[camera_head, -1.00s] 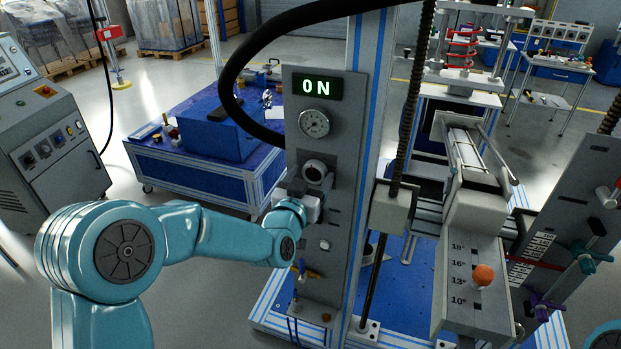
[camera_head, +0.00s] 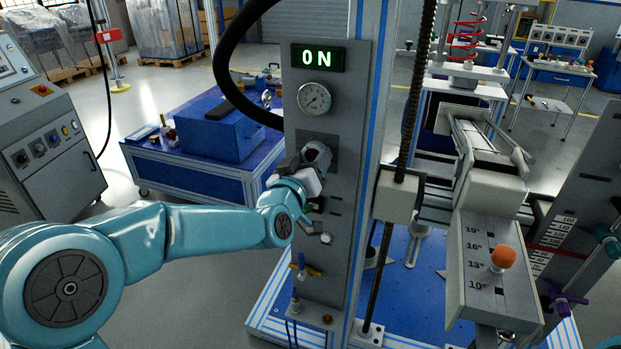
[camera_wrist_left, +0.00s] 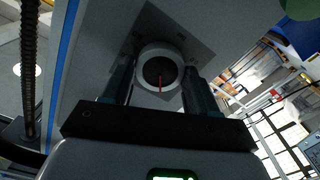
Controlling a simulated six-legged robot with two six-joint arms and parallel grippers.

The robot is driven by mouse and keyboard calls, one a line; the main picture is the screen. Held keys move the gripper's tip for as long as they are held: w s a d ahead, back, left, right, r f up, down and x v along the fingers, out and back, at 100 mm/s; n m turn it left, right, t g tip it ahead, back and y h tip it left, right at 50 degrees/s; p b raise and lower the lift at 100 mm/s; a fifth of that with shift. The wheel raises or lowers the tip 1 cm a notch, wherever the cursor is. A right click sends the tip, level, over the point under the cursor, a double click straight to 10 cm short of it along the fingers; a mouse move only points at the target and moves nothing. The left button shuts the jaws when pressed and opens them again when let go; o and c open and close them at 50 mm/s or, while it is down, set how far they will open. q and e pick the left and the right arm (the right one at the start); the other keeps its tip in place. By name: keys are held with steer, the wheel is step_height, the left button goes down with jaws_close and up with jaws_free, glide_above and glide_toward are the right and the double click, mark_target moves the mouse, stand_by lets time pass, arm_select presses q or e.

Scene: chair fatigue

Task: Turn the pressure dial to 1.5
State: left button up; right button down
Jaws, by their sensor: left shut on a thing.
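The pressure dial, a round knob (camera_head: 318,153) on the front of the grey control panel (camera_head: 345,215), sits below the round gauge (camera_head: 314,97). My left gripper (camera_head: 309,162) is at the knob and partly covers it. In the left wrist view, the knob (camera_wrist_left: 160,55) shows as a pale ring with a dark centre and a red pointer line, between the two dark fingers of my left gripper (camera_wrist_left: 160,85), which is shut on it. The gauge has a thin needle, but its numbers are too small to read. My right gripper is out of view.
A lit ON display (camera_head: 318,58) tops the panel. A thick black hose (camera_head: 228,75) curves at its left. Small valves (camera_head: 305,268) sit lower on the panel. A lever with an orange knob (camera_head: 503,257) stands at the right. A blue table (camera_head: 190,160) is behind.

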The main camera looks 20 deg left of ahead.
arm_select(q)
steer(key=n+b, duration=0.1)
steer(key=b, duration=0.1)
steer(key=n+b, duration=0.2)
steer(key=shift+f+n, duration=0.25)
steer(key=shift+n, duration=0.05)
steer(key=shift+r+n+b, duration=0.25)
steer(key=shift+n+b, duration=1.35)
steer(key=o, duration=1.1)
steer(key=shift+a, duration=0.1)
steer(key=shift+c, duration=0.2)
steer(key=shift+s, duration=0.1)
